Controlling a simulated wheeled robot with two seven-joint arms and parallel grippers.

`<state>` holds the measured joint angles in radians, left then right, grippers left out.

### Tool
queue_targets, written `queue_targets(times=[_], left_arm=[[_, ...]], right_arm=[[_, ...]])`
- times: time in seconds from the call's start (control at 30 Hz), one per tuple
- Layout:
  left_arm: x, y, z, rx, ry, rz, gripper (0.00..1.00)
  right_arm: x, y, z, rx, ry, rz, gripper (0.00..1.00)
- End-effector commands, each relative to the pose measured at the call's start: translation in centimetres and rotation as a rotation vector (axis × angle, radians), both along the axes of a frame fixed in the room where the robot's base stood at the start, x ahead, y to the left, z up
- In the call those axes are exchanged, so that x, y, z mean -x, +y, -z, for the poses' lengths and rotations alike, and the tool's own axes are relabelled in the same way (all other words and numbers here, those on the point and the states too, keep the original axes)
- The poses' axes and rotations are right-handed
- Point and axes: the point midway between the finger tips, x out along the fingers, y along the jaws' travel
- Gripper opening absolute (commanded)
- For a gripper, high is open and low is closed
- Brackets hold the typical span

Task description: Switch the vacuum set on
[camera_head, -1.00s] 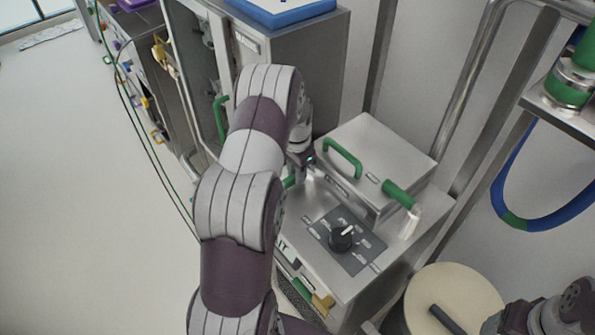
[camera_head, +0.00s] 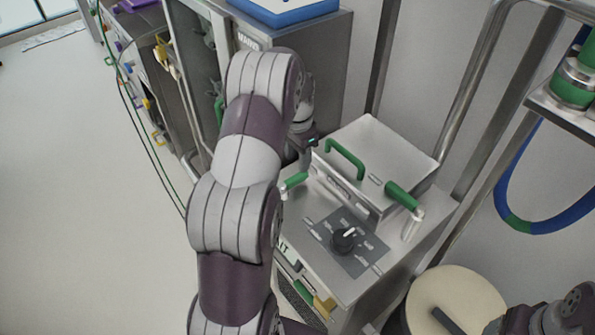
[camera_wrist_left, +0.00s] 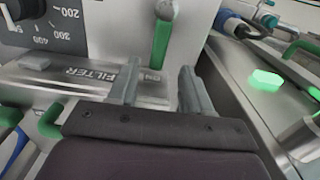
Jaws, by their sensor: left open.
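The vacuum set is a steel cabinet (camera_head: 400,262) with a black dial knob (camera_head: 345,239) on a grey panel. A short green lever (camera_head: 295,181) stands at its left edge, partly hidden by my arm. My left gripper (camera_head: 304,150) is above this left edge, beside the raised box. In the left wrist view the open left gripper (camera_wrist_left: 158,82) has its two fingers apart near a plate marked "FILTER" and "ON". A green lever (camera_wrist_left: 161,44) stands just beyond and between the fingertips, and nothing is held. The dial knob (camera_wrist_left: 22,9) is at the upper left there.
A raised steel box (camera_head: 375,150) with a green handle (camera_head: 344,158) and green grip (camera_head: 401,195) stands on the cabinet. A taller cabinet (camera_head: 310,65) is behind. A cream round top (camera_head: 470,295) and part of my right arm are at lower right.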

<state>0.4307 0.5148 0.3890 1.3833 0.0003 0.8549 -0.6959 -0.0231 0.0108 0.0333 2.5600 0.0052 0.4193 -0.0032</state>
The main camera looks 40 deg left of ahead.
Motion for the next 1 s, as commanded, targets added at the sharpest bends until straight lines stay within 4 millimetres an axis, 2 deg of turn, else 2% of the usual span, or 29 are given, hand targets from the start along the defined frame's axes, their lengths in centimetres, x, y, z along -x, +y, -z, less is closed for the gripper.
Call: queue_targets(times=[0.13, 0.17, 0.2, 0.3, 0.87, 0.93, 0.97, 1.0], left_arm=[[0.0, 0.1, -3.5, -0.001, -0.002, -0.001, 0.49], [0.0, 0.0, -4.4, 0.000, -0.001, -0.001, 0.49], [0.0, 0.0, -5.6, 0.001, 0.001, -0.001, 0.49], [0.1, 0.0, -6.3, 0.001, 0.002, -0.001, 0.49], [0.1, 0.1, -6.2, 0.001, 0.001, -0.006, 0.49], [-0.3, 0.3, -6.2, -0.007, -0.019, -0.060, 0.49], [-0.4, 0.2, -5.8, -0.012, -0.030, -0.107, 0.49], [0.6, -0.2, -4.5, -0.008, -0.024, -0.184, 0.49]], right_arm=[[0.0, 0.0, 0.6, 0.000, 0.000, 0.000, 0.72], [0.0, 0.0, 0.1, 0.000, 0.001, 0.000, 0.72], [0.0, 0.0, -1.2, 0.000, 0.001, 0.000, 0.72], [0.0, 0.0, -1.8, 0.000, -0.001, 0.000, 0.72], [0.0, 0.0, -1.6, 0.000, 0.000, 0.000, 0.72], [0.0, 0.0, -1.6, 0.000, 0.000, 0.000, 0.72], [0.0, 0.0, -1.6, 0.000, 0.000, 0.000, 0.72], [0.0, 0.0, -1.6, 0.000, 0.000, 0.000, 0.72]])
